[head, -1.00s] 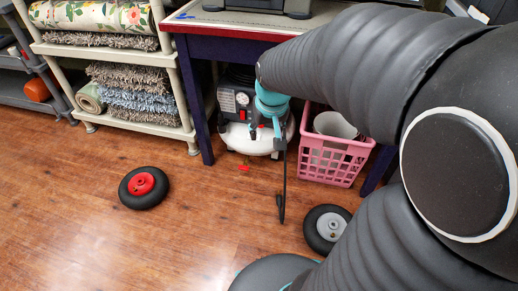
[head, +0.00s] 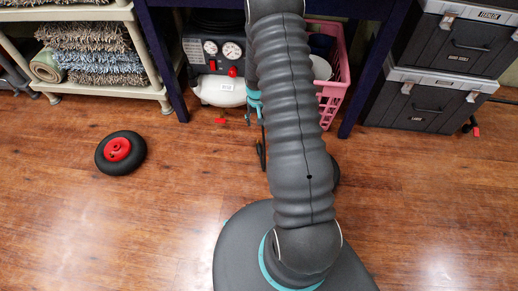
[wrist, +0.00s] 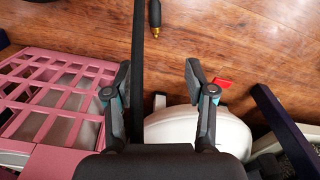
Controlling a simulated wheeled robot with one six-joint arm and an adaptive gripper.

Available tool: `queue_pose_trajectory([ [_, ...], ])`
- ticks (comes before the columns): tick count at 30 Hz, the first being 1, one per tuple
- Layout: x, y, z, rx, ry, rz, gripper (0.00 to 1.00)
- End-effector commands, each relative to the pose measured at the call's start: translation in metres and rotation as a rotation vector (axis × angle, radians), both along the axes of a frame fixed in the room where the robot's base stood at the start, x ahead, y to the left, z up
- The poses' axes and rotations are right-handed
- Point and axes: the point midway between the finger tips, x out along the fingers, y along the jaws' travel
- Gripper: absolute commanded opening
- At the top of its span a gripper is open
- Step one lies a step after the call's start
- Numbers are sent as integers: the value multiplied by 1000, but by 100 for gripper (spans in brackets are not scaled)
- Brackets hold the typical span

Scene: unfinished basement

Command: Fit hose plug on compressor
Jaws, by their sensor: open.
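The compressor (head: 218,92) stands under the bench, with a white tank, a dark panel, two gauges and red parts. Its tank (wrist: 200,128) shows behind my gripper in the wrist view. My gripper (wrist: 157,75) is open, its two fingers apart. A black hose-like strip (wrist: 138,60) runs up the picture beside the left finger; I cannot tell whether it touches. A black plug with a brass tip (wrist: 155,16) is beyond the fingertips, at the top. In the head view my arm hides most of the gripper, and a thin black piece (head: 261,150) hangs beside the arm.
A pink basket (head: 340,75) stands right of the compressor and shows at left in the wrist view (wrist: 45,100). Bench legs (head: 162,60) flank the space. A red-hubbed wheel (head: 120,152) lies on open floor. Dark toolboxes (head: 435,98) stand at right.

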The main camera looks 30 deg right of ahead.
Motion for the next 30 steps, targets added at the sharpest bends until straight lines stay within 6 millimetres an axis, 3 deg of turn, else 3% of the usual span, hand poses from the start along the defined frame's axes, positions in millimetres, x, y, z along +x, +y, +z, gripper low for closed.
queue_pose_trajectory([
  [1,-3,-3,-20,5,14,-7,55],
  [6,-9,-9,-57,10,33,-22,55],
  [13,-12,-11,-85,12,40,-27,55],
  [22,-12,-10,-137,13,41,-26,55],
  [30,-11,-10,-156,12,38,-26,55],
])
